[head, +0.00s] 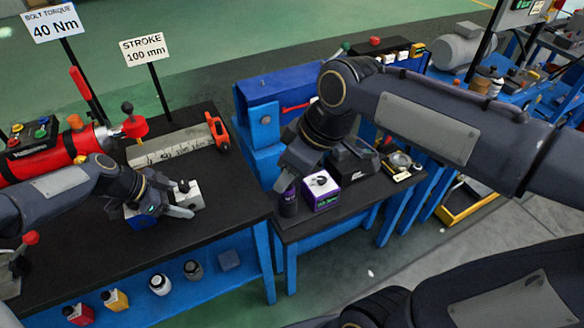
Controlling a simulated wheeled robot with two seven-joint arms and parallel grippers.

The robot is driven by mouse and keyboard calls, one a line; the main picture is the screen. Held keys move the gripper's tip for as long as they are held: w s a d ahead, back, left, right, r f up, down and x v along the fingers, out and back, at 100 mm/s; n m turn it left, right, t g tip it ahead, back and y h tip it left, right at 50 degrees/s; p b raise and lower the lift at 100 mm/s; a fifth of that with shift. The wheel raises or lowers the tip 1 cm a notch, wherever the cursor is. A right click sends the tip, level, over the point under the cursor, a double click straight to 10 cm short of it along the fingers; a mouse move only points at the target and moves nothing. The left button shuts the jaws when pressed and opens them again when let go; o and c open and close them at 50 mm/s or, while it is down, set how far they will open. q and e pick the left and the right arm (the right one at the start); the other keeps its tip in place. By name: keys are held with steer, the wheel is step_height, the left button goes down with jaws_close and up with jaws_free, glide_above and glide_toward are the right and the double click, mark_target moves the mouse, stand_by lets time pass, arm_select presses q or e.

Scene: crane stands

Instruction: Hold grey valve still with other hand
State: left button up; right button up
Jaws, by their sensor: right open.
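A small grey block with dark knobs on top, which looks like the grey valve (194,196), sits on the black bench top at the left. My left gripper (181,199) is at this block, with its fingers along it. They partly hide it, and I cannot tell whether they press on it. My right gripper (289,178) is open above the smaller bench, right of the valve. It is close over a dark cylinder (288,204) beside a purple box (321,190), and apart from the grey valve.
A long grey block with an orange-red part (172,146) lies behind the valve. A red cylinder (45,160) is at the left. A black device (353,160) stands beyond the purple box. A gap separates the two benches.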

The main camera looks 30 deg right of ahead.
arm_select(q)
steer(key=shift+o, duration=0.2)
steer(key=shift+r, duration=0.1)
